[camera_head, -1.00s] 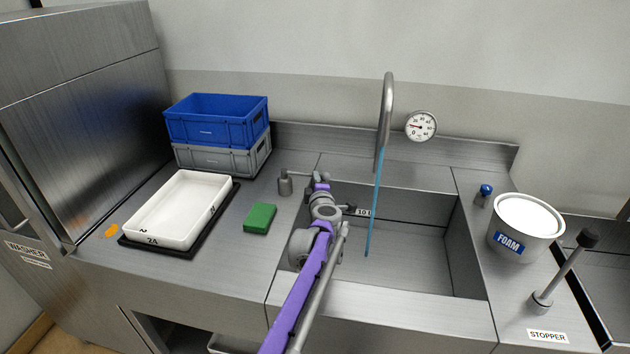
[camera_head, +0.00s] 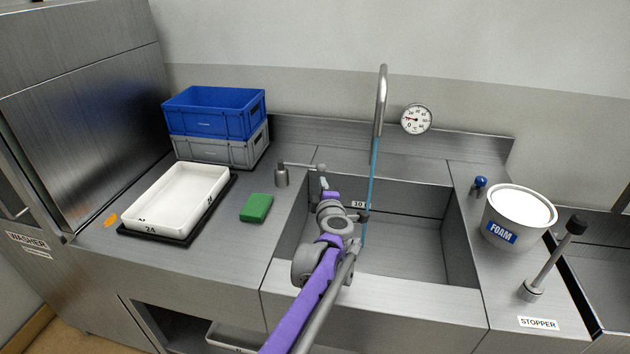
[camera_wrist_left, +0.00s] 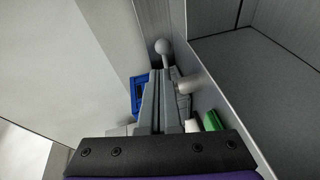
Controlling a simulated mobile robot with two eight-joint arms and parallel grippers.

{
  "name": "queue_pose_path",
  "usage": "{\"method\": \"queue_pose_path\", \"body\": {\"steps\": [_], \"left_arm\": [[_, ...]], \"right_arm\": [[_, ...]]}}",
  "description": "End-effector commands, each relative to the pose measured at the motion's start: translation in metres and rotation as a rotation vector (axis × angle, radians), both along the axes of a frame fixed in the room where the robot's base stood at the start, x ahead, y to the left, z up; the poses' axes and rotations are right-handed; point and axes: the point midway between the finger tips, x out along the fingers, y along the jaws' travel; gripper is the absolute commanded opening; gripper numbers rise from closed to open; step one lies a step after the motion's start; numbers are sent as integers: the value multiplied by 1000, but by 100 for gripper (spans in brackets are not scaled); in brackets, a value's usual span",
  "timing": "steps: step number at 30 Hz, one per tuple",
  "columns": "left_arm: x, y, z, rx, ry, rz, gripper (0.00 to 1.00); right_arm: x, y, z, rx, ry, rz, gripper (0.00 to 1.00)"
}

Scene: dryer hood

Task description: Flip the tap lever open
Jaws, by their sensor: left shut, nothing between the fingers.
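The tap lever (camera_head: 302,165) is a grey rod with a ball end on a short post (camera_head: 282,177), at the back left corner of the sink. It points right. In the left wrist view, the lever's ball (camera_wrist_left: 162,46) shows just beyond my fingertips. A curved tap spout (camera_head: 381,100) rises behind the sink, with a blue stream of water (camera_head: 370,190) falling from it. My left gripper (camera_head: 324,184) is shut and empty, just in front of the ball end. It also shows in the left wrist view (camera_wrist_left: 161,75). I cannot tell whether it touches the lever. My right gripper is out of view.
The sink (camera_head: 415,255) lies under my left arm. Left are a green sponge (camera_head: 256,208), a white tray (camera_head: 175,200) and stacked blue and grey crates (camera_head: 213,112). Right are a foam tub (camera_head: 500,228), a blue-topped knob (camera_head: 480,184) and a stopper handle (camera_head: 550,262).

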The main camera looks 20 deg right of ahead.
Motion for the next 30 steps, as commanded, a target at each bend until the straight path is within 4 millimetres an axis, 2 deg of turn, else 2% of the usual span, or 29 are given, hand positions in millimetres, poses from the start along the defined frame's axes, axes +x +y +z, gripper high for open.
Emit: {"method": "queue_pose_path", "body": {"steps": [3,7,23,26,30], "left_arm": [[-16,-6,2,0,0,-1,0],[-24,-7,4,0,0,0,0],[-26,-6,6,3,-3,-2,0],[-26,8,20,32,-25,-26,0],[-37,51,58,153,-90,-122,0]], "right_arm": [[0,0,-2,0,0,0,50],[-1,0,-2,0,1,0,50],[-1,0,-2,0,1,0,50],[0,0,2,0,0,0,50],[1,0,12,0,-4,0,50]]}}
